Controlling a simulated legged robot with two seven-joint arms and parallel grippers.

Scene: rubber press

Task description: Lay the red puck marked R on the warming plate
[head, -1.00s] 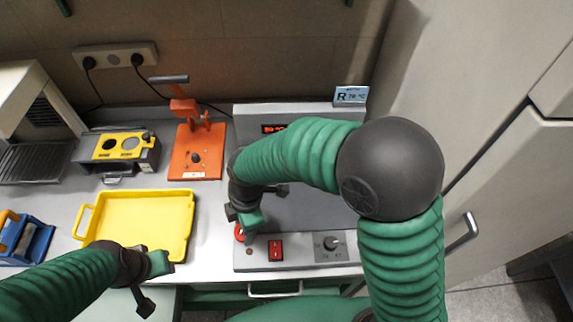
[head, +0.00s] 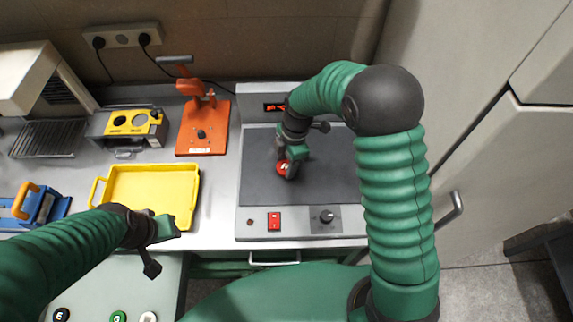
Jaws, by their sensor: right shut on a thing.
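The red puck (head: 283,168) is in the jaws of my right gripper (head: 290,167), over the left-middle part of the warming plate's dark surface (head: 330,185). The gripper partly hides the puck, so its letter cannot be read. I cannot tell whether the puck touches the plate or is just above it. My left gripper (head: 164,247) is open and empty, in front of the yellow tray (head: 187,213).
The plate's front panel has a red switch (head: 274,221) and a knob (head: 326,216). An orange press (head: 203,132) and a yellow-topped block (head: 130,125) stand behind the yellow tray. Several pucks, including a green one (head: 118,316), lie at the bottom left.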

